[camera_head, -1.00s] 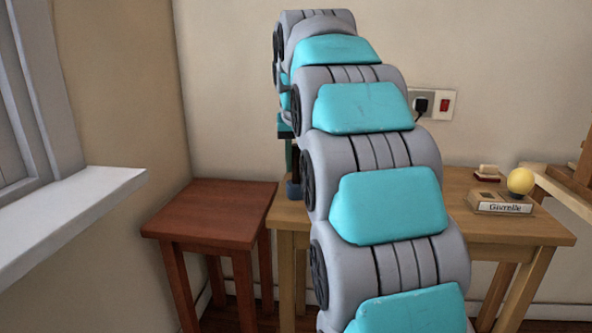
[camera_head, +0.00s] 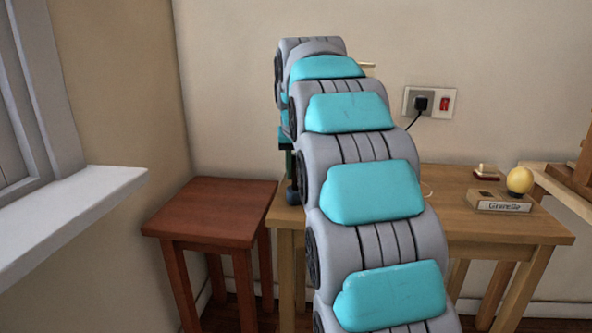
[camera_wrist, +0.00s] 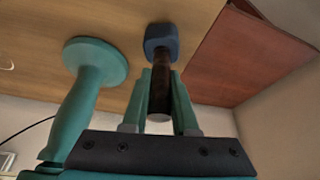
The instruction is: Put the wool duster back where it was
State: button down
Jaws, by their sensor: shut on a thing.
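My gripper (camera_wrist: 162,88) has teal fingers shut on the dark handle of the wool duster (camera_wrist: 161,48). The duster has a blue, block-like head, and its handle has a grey end. In the head view the blue head (camera_head: 293,196) shows beside my arm, at the left end of the light wooden table (camera_head: 500,224). The head is over or on that table; I cannot tell whether it touches. My arm hides most of the gripper there.
A teal turned piece with a round foot (camera_wrist: 96,62) stands close beside the duster. A red-brown table (camera_head: 212,208) adjoins on the left. A name block (camera_head: 500,204), a yellow ball (camera_head: 520,180) and a small red-and-cream block (camera_head: 486,171) are at the right.

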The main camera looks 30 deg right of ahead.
jog(key=shift+f, duration=0.15)
jog(key=c, duration=0.7)
grip_release()
jog(key=shift+v, duration=6.2)
